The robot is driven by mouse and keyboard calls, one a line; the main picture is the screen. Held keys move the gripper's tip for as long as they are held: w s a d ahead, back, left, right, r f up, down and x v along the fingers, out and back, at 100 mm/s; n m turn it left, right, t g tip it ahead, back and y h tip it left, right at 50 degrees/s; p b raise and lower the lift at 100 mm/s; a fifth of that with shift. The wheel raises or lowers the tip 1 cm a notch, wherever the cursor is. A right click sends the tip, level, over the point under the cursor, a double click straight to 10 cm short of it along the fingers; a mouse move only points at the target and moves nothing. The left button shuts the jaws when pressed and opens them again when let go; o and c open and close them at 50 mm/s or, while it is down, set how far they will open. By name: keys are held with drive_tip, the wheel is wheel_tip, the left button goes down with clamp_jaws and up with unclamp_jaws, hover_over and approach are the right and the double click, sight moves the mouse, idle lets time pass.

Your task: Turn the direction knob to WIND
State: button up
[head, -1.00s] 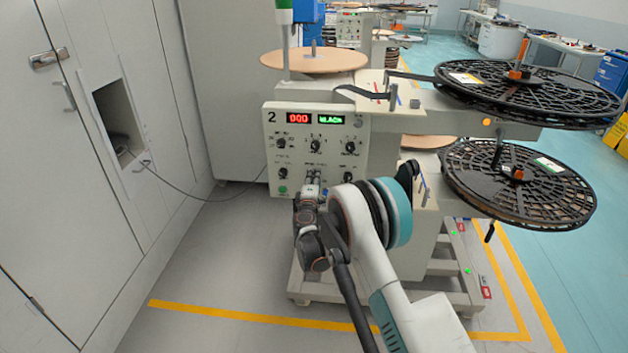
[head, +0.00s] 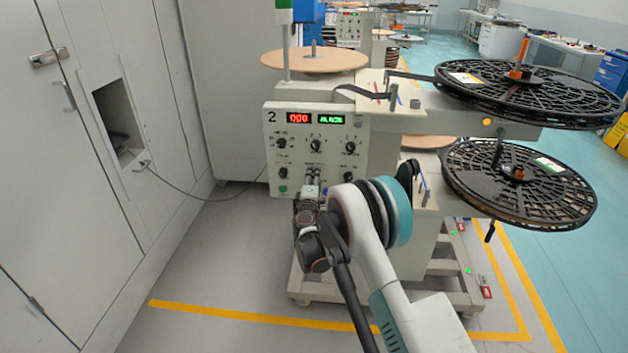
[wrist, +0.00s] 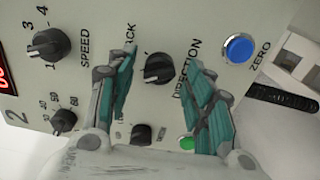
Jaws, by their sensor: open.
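The direction knob (wrist: 158,68) is a black rotary knob on the pale control panel (wrist: 95,15), beside the printed word DIRECTION. In the wrist view it sits between the two teal fingers of my gripper (wrist: 162,62). The fingers are apart, with a gap visible on both sides of the knob. I cannot read which way its pointer is set; part of the lettering around it is hidden by the fingers. In the head view my gripper (head: 313,178) is at the lower middle of the panel (head: 268,160) and covers most of this knob.
Other black knobs are close by: the SPEED knob (wrist: 48,43), a graduated knob (wrist: 64,120) and a lower knob (wrist: 140,135). A blue ZERO button (wrist: 238,48) and a green button (wrist: 187,143) are near the fingers. Black reels (head: 520,185) stick out at right.

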drive_tip(key=s, duration=1.1)
drive_tip(key=shift+s+a, duration=0.2)
drive_tip(key=shift+s, duration=0.15)
